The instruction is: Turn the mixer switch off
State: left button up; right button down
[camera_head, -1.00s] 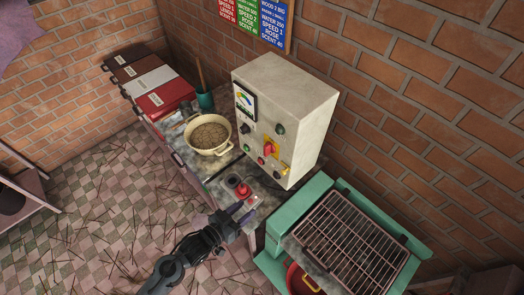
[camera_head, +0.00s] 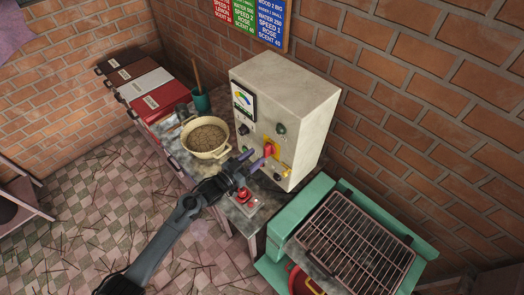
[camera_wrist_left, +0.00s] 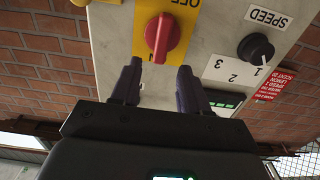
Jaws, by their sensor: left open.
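The mixer control box (camera_head: 286,108) is a pale box standing on the bench against the brick wall. Its red rotary switch (camera_head: 267,149) sits on a yellow plate on the front face. In the left wrist view, which looks upside down, the red switch (camera_wrist_left: 162,37) is at top centre, and its plate (camera_wrist_left: 184,14) shows the letters "OFF". My left gripper (camera_head: 256,158) is open and empty just in front of the panel, close to the switch. In the wrist view its two purple-black fingertips (camera_wrist_left: 157,76) are spread, with the switch's end between and just beyond them. My right gripper is out of view.
A black speed knob (camera_wrist_left: 256,49) is beside the switch. A cream pot (camera_head: 207,138) stands left of the box, and a red button (camera_head: 244,194) is on the bench below. A green stand with a wire rack (camera_head: 354,243) is at right.

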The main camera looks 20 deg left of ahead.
aim_at(265, 150)
pick_arm(q)
jog(key=shift+x, duration=2.15)
jog(key=shift+c, duration=0.2)
grip_shut()
